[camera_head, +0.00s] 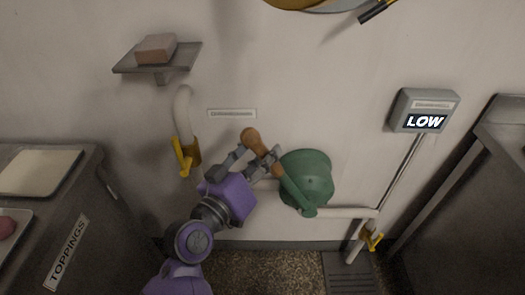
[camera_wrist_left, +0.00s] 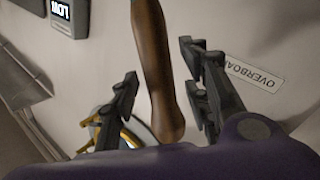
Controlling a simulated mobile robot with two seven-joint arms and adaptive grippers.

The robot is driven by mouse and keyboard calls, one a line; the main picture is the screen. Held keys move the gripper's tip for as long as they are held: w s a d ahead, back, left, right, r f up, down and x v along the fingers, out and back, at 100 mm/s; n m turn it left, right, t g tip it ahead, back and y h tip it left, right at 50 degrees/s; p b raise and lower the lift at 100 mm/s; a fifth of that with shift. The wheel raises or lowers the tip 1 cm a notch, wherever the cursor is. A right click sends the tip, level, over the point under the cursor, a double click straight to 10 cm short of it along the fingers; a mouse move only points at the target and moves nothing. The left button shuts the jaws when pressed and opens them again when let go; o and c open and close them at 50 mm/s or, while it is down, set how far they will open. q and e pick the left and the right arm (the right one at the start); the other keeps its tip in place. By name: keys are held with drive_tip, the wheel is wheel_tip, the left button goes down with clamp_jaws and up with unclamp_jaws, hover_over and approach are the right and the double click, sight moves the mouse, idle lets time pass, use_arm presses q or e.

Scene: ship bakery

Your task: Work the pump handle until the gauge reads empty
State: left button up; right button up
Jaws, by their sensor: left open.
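The green pump (camera_head: 307,180) is on the wall in the head view, with a green lever ending in a brown wooden handle (camera_head: 262,147) that points up and left. In the left wrist view the handle (camera_wrist_left: 158,75) stands between the two fingers. My left gripper (camera_head: 249,160) is open around the handle, with gaps visible on both sides in the left wrist view (camera_wrist_left: 160,95). The grey gauge (camera_head: 424,111) on a pipe at the right reads LOW; it also shows in the left wrist view (camera_wrist_left: 66,12). My right gripper is not in view.
A yellow-handled valve (camera_head: 183,157) is on the pipe left of my gripper, and another yellow valve handle (camera_head: 375,241) is low at the right. A shelf (camera_head: 187,58) holds a brick-like block (camera_head: 156,48).

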use_arm(q)
drive_tip(key=shift+w+d, duration=0.25)
drive_tip(key=shift+w, duration=0.15)
drive_tip(key=shift+c, duration=0.5)
clamp_jaws()
